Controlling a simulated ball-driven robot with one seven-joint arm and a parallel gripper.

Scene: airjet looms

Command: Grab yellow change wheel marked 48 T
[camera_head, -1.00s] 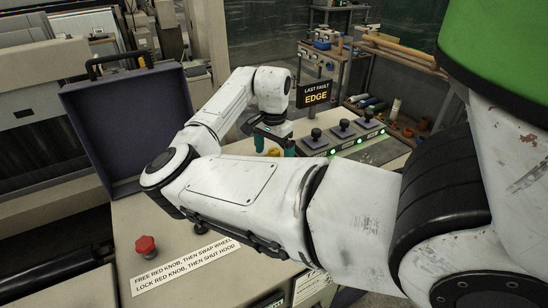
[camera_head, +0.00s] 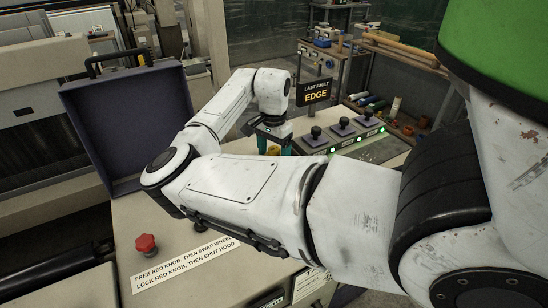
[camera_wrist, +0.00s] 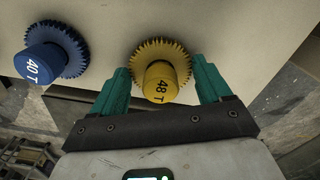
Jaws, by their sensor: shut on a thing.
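The yellow change wheel (camera_wrist: 161,82) marked 48 T is in the middle of the wrist view, its toothed rim behind a stubby hub. My gripper (camera_wrist: 160,68) has one teal finger on each side of it and is shut on it. The wheel still stands on the pale top surface. In the head view my gripper (camera_head: 273,142) points down at the far end of the worktop, with a bit of the yellow wheel (camera_head: 273,151) showing between the fingers.
A blue wheel (camera_wrist: 47,62) marked 40 T stands left of the yellow one. A control strip (camera_head: 342,137) with black knobs and a LAST FAULT EDGE sign (camera_head: 315,91) are close right of my gripper. A red knob (camera_head: 146,244) and an open dark hood (camera_head: 130,122) are at left.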

